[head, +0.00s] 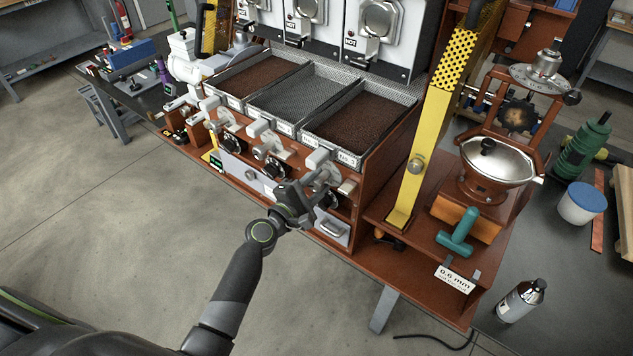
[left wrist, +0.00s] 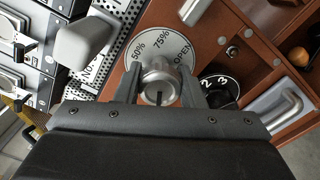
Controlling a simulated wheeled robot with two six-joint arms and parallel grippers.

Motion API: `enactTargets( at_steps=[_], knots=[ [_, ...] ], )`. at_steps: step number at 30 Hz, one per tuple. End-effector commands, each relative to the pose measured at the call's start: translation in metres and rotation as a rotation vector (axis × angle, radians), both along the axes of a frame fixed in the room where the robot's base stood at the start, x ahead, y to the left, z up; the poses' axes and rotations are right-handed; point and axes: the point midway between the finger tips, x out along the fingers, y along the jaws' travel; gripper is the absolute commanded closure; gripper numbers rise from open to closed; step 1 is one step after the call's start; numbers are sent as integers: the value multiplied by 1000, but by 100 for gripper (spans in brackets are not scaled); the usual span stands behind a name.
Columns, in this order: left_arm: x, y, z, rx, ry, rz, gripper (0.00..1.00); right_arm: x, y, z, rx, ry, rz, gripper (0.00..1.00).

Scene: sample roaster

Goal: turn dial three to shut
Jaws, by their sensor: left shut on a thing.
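Dial three is a silver knob (left wrist: 158,84) on a round pale plate (left wrist: 170,45) in the left wrist view. The plate is marked 50%, 75% and OPEN; the rest of its scale is hidden behind the knob and gripper. My left gripper (left wrist: 160,92) is shut on the knob, one finger on each side. In the head view, my left gripper (head: 308,198) is at the right end of the roaster's front, below the third tray (head: 362,117), and partly covers the dial. The right gripper is not in view.
A black numbered dial (left wrist: 218,90) sits beside the held knob. A drawer handle (head: 332,229) is just below my gripper. A grey handle (left wrist: 84,40) juts out close by. A yellow upright (head: 412,180) stands to the right. The floor in front is clear.

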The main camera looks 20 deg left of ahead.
Motion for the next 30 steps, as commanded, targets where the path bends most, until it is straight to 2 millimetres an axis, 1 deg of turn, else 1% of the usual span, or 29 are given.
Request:
enactTargets(
  at_steps=[6, 19, 20, 24, 30],
  knots=[
    [-1, 0, -2, -38, 18, 0, 87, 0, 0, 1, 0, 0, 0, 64],
    [-1, 0, -2, -45, 21, 0, 87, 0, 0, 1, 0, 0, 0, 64],
    [-1, 0, -2, -45, 21, 0, 60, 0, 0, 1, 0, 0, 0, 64],
    [-1, 0, -2, -44, 19, -1, 43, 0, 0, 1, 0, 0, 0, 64],
    [0, 0, -1, -43, 17, 0, 43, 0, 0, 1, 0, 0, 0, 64]
  ],
)
